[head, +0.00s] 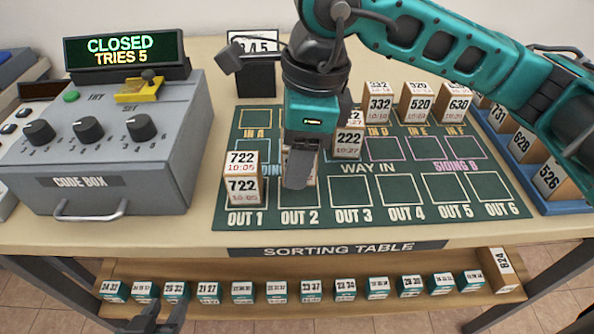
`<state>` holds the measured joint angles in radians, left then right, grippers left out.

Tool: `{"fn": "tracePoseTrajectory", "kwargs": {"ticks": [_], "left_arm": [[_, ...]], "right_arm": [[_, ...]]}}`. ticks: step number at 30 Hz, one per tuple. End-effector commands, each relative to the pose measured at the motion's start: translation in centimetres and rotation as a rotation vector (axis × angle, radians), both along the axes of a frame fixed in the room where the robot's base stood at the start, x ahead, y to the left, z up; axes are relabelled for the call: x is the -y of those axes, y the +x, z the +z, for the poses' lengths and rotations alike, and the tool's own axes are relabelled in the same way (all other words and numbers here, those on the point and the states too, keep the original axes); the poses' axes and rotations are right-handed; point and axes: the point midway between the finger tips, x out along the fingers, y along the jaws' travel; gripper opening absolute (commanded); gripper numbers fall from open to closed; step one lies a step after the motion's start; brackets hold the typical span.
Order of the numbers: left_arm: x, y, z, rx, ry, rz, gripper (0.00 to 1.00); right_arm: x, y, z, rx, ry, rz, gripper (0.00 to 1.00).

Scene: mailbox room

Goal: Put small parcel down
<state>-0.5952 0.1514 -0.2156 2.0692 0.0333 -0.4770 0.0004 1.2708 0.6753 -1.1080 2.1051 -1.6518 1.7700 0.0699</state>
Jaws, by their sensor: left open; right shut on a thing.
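My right gripper (299,168) reaches in from the upper right and is shut on a small parcel (312,180) over the OUT 2 square of the green sorting mat (400,222). The gripper hides most of this parcel, so I cannot read its label or tell whether it touches the mat. A parcel marked 722 (242,190) stands in OUT 1, to the left of the gripper. A parcel marked 222 (348,143) stands just right of the gripper. My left gripper (167,306) is open and empty at the bottom left, in front of the lower shelf.
Parcels marked 332 (379,108), 520 (419,108) and 630 (456,108) stand at the mat's back. OUT 3 to OUT 6 are bare. The code box (120,180) stands left; its display (126,49) reads CLOSED, TRIES 5. A blue tray (562,207) holds parcels right.

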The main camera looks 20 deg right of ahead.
Motion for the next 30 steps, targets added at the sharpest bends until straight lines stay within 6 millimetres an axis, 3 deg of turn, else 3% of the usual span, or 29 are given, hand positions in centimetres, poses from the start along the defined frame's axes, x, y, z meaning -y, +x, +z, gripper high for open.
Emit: {"fn": "tracePoseTrajectory", "kwargs": {"ticks": [6, 19, 20, 27, 30], "left_arm": [[0.1, 0.0, -0.6, 0.000, -0.004, 0.003, 0.43], [0.1, 0.1, -1.2, 0.002, -0.004, 0.004, 0.43], [0.1, 0.1, -1.0, 0.002, -0.003, 0.003, 0.43], [0.0, 0.2, -0.9, 0.004, 0.000, 0.002, 0.43], [-0.1, 0.2, -0.9, 0.004, 0.003, 0.000, 0.43]], "right_arm": [[0.0, 0.0, -3.4, -0.002, 0.000, 0.000, 0.19], [0.0, 0.0, -4.0, 0.000, 0.000, 0.001, 0.19], [0.0, 0.0, -3.8, 0.000, 0.000, 0.001, 0.55], [0.0, 0.0, -3.8, 0.000, 0.000, 0.001, 0.78], [0.0, 0.0, -3.8, 0.000, -0.001, 0.001, 0.78]]}}
